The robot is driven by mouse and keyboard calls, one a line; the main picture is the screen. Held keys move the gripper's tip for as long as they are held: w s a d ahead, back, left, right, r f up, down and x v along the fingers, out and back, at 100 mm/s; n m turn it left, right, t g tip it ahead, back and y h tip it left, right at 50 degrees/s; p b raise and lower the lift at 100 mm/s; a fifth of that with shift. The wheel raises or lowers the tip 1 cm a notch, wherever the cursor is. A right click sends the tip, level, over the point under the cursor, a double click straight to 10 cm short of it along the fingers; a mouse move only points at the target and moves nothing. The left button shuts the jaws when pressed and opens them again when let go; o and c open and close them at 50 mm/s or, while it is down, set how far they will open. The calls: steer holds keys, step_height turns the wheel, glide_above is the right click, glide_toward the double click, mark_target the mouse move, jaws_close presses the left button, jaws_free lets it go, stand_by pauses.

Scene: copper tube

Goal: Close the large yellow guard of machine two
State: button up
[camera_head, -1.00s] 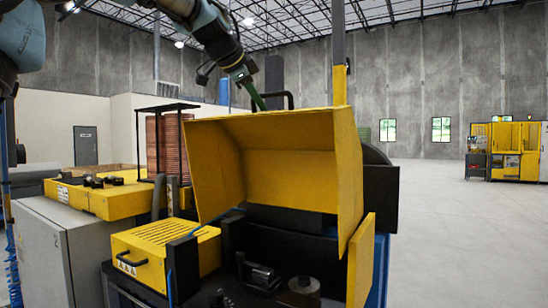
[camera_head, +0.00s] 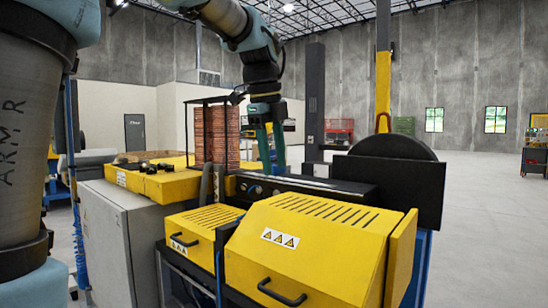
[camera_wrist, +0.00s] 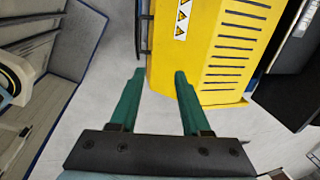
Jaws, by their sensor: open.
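The large yellow guard (camera_head: 312,240) of the machine is down in the head view. Its slotted top and warning label face up and its black handle (camera_head: 282,292) is at the lower front. My gripper (camera_head: 272,170) hangs pointing down behind and above the guard, apart from it. In the wrist view the two green fingers of my gripper (camera_wrist: 159,74) are spread with nothing between them. A yellow slotted cover (camera_wrist: 215,45) lies beyond the fingertips there; I cannot tell for sure which guard it is.
A smaller yellow guard (camera_head: 205,222) sits to the left of the large one. A grey cabinet (camera_head: 128,240) stands further left. A black round housing (camera_head: 392,175) and a yellow-black post (camera_head: 383,80) rise behind. Open floor (camera_head: 480,210) lies at right.

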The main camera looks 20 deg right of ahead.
steer(key=shift+c, duration=0.4)
jaws_close()
stand_by(1.0)
steer(key=shift+o, duration=0.4)
jaws_free()
steer(key=b+v, duration=0.1)
steer(key=v, duration=0.9)
steer(key=shift+r, duration=0.35)
